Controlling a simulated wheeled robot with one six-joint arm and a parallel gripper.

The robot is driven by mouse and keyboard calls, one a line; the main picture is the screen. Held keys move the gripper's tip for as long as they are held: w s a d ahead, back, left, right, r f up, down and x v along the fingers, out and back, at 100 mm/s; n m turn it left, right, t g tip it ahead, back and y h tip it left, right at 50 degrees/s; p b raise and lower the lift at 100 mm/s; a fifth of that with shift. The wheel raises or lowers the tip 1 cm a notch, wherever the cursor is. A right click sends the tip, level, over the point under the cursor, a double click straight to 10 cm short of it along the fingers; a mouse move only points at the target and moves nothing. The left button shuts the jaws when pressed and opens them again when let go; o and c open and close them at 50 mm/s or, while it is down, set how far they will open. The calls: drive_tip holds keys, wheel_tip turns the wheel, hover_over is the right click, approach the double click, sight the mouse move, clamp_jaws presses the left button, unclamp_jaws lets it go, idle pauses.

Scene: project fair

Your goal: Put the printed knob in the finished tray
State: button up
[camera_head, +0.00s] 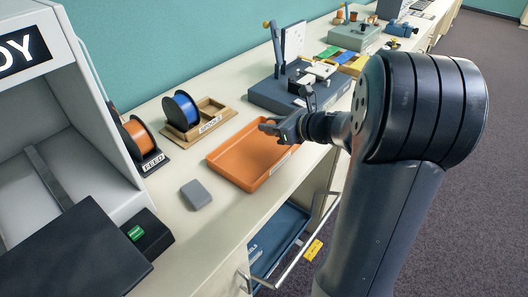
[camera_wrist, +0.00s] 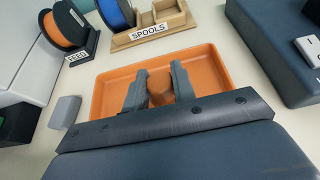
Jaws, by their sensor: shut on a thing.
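My gripper (camera_head: 272,127) is over the orange tray (camera_head: 232,177) on the counter, near the tray's far side in the picture. In the wrist view my gripper (camera_wrist: 159,74) has its two dark fingers shut on a small orange-brown knob (camera_wrist: 160,94). The fingers and mount hide part of the knob. The orange tray (camera_wrist: 106,96) lies behind it in the wrist view, and its visible floor looks empty. The tray has a white label on its front that I cannot read. I cannot tell whether the knob touches the tray floor.
A wooden spools holder (camera_head: 215,118) with a blue spool stands behind the tray. An orange spool on a feed stand (camera_head: 150,160) is at left. A grey block (camera_head: 196,194) lies left of the tray. A dark machine (camera_head: 270,92) stands beyond. An open drawer (camera_head: 285,232) is below.

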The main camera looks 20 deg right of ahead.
sight(271, 152)
wheel_tip(271, 152, down, 7)
drive_tip(key=shift+f+b, duration=0.2)
drive_tip(key=shift+b, duration=0.3)
drive_tip(key=shift+f, duration=0.2)
drive_tip(key=o, duration=1)
drive_tip(key=shift+c, duration=0.2)
drive_tip(key=shift+r, duration=0.1)
drive_tip(key=shift+r, duration=0.2)
drive_tip(key=v, duration=1.2)
drive_tip(key=shift+f+p, duration=0.2)
drive_tip(key=shift+p, duration=0.1)
